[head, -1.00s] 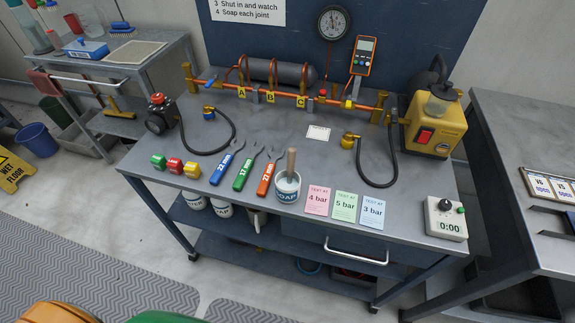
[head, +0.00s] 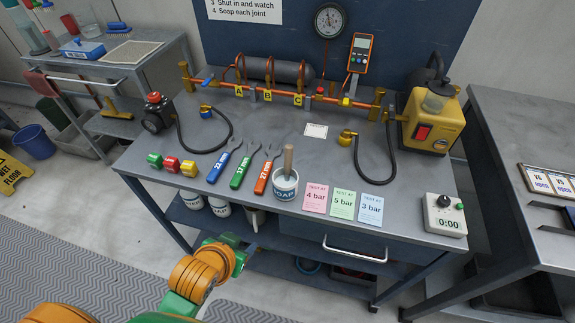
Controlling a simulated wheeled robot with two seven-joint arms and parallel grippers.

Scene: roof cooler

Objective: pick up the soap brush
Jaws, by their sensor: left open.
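The soap brush (head: 288,161) stands upright in the white soap pot (head: 286,189) near the front edge of the workbench. Only its wooden handle shows; its lower end is hidden inside the pot. My left arm comes in at the bottom left in orange and green, and my left gripper (head: 249,248) shows small at its end. It is open, in front of the bench edge, lower and to the left of the pot, apart from the brush. My right gripper is out of the picture.
A copper pipe rig (head: 275,93) with hoses stands behind. The bench (head: 240,207) has a front drawer handle.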

